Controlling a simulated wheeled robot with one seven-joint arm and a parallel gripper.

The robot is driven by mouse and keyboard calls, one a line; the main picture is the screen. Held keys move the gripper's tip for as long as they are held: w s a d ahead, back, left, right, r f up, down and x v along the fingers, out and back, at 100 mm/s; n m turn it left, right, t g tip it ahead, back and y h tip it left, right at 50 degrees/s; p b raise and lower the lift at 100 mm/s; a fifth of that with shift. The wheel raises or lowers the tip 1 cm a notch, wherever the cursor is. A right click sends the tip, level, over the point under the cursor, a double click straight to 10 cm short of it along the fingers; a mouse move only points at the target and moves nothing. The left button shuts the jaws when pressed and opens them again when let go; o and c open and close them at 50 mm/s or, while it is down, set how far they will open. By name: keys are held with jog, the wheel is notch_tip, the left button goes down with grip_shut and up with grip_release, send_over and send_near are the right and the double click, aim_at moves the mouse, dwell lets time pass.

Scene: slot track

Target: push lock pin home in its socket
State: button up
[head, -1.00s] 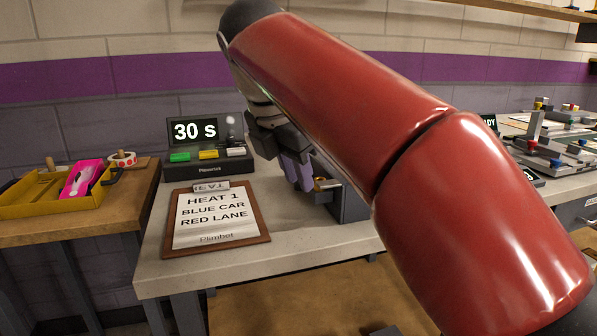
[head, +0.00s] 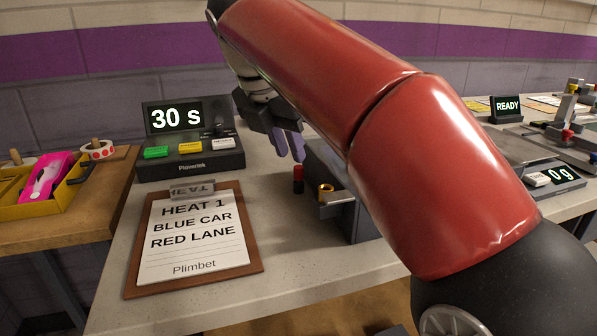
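My gripper (head: 290,147) points down over the grey bench, behind and left of a dark grey block fixture (head: 350,220). Its two purple-grey fingers look close together. I see nothing held between them, but the gap is too small to judge. A short upright cylinder (head: 298,180), red on top and black below, stands just below the fingertips and apart from them. It may be the lock pin. A brass ring (head: 325,191) sits at the fixture's left side, by a light metal plate (head: 337,198). My red arm hides the fixture's right part, and I cannot make out the socket.
A clipboard (head: 255,262) reading HEAT 1, BLUE CAR, RED LANE lies front left. A 30 s timer box (head: 205,162) with coloured buttons stands behind it. A yellow tray (head: 78,188) with a pink car is on the left wooden table. A scale (head: 566,174) stands right.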

aim_at(297, 168)
jog(key=b+x, duration=0.1)
jog(key=x, duration=0.4)
jog(key=shift+d+f, duration=0.1)
jog(key=shift+f, duration=0.05)
grip_shut()
